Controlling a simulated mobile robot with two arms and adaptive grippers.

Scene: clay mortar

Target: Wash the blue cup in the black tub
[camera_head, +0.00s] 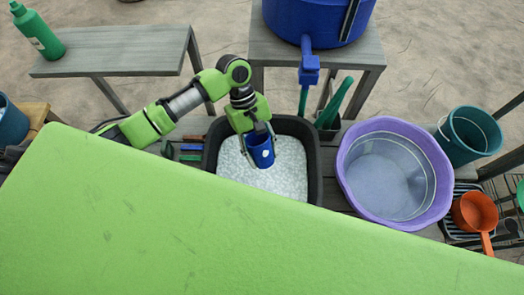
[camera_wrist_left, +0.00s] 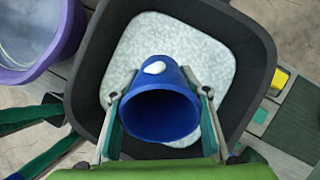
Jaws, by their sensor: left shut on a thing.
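The blue cup (camera_head: 261,150) is in my left gripper (camera_head: 257,140), above or in the pale, foamy contents of the black tub (camera_head: 313,135). In the left wrist view the cup (camera_wrist_left: 160,115) sits between the two fingers of the left gripper (camera_wrist_left: 160,122), its open mouth facing the camera. The black tub (camera_wrist_left: 258,60) surrounds the cup in that view. I cannot tell how deep the cup is in the foam. My right gripper is not in view.
A purple tub (camera_head: 438,165) stands right of the black tub, with a teal bucket (camera_head: 460,138) and an orange pan (camera_head: 474,212) beyond it. A blue barrel with a tap (camera_head: 310,62) stands behind. A green bottle (camera_head: 38,35) is on the left bench (camera_head: 115,50).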

